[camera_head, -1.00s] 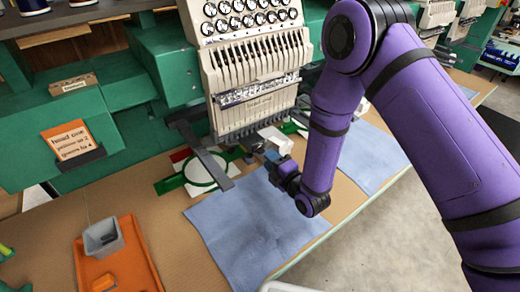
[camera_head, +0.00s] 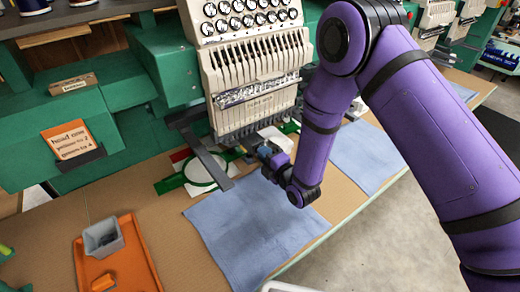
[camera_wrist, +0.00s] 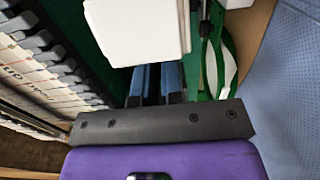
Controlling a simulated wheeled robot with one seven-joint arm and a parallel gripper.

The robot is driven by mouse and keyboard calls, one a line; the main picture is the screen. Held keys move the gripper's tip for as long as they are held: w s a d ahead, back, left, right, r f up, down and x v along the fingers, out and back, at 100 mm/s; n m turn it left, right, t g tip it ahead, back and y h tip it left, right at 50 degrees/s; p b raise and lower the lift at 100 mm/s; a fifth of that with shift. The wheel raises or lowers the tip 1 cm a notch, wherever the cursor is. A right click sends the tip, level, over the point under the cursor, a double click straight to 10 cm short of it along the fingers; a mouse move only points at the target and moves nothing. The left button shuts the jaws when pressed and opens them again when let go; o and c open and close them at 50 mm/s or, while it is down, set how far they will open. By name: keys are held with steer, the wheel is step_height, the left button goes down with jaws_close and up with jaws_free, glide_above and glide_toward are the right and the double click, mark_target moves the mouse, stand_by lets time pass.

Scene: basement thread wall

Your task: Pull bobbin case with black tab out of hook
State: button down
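In the head view my gripper (camera_head: 264,154) is low under the cream embroidery head (camera_head: 250,70), beside a white machine part (camera_head: 275,138). In the wrist view two blue fingers of my gripper (camera_wrist: 157,82) reach forward side by side, with a narrow dark gap between them. A white block (camera_wrist: 138,32) covers their tips, so I cannot tell whether they are open or shut, or whether they hold anything. The bobbin case, its black tab and the hook are not distinguishable in either view.
A green hoop (camera_head: 204,168) lies left of my gripper, near a grey bracket (camera_head: 208,155). Blue cloth (camera_head: 255,222) covers the table in front. An orange tray (camera_head: 125,262) with a grey bin (camera_head: 102,237) is at lower left. An orange card (camera_head: 72,140) hangs on the green frame.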

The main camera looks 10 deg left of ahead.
steer(key=shift+v, duration=1.6)
steer(key=shift+s+d+r, duration=0.5)
steer(key=shift+s+d, duration=0.15)
steer(key=shift+d, duration=0.1)
steer(key=shift+s+d+r, duration=0.5)
steer(key=shift+s+d, duration=0.2)
